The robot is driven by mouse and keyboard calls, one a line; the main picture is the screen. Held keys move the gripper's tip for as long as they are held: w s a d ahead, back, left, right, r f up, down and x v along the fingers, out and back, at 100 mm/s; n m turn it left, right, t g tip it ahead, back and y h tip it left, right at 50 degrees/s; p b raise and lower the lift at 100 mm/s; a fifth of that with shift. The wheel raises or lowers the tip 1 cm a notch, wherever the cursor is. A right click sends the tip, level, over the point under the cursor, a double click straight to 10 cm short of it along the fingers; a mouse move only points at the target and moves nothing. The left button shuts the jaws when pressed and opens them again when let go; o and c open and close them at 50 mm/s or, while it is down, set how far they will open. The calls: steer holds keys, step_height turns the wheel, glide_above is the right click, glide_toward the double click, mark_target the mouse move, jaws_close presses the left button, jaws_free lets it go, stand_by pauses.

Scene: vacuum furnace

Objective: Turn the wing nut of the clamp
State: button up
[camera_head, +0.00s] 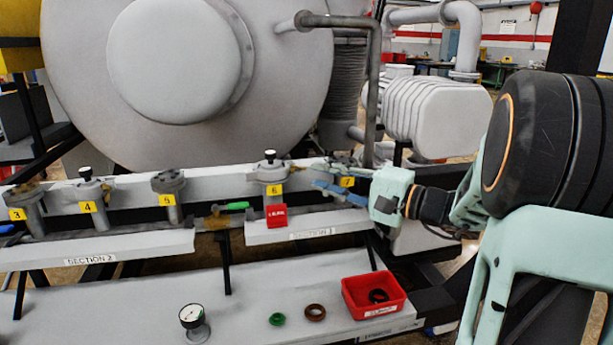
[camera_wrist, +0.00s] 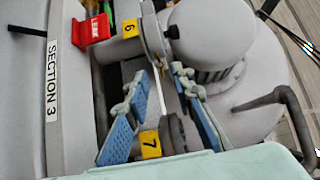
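My gripper (camera_head: 317,175) is at the station with the yellow 7 tag (camera_head: 347,182), to the right of station 6. In the wrist view its two blue-padded fingers (camera_wrist: 158,74) are apart, with nothing visibly held between them. The station 7 fitting (camera_wrist: 176,132) shows partly between the fingers, with its yellow tag (camera_wrist: 151,144) beside it. The station 6 fitting (camera_head: 270,172), with a black knob on top, is just beyond the fingertips. I cannot make out the wing nut of the clamp; the fingers hide part of this area.
A red tag (camera_head: 277,215) hangs at station 6, with a green-handled valve (camera_head: 232,206) to its left. Below are a red bin (camera_head: 373,296), a brown ring (camera_head: 315,312), a green ring (camera_head: 277,319) and a gauge (camera_head: 192,317). The large grey vessel (camera_head: 290,75) stands behind.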

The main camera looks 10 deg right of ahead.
mark_target(301, 171)
steer(key=x, duration=0.5)
steer(key=shift+d, duration=0.1)
jaws_close()
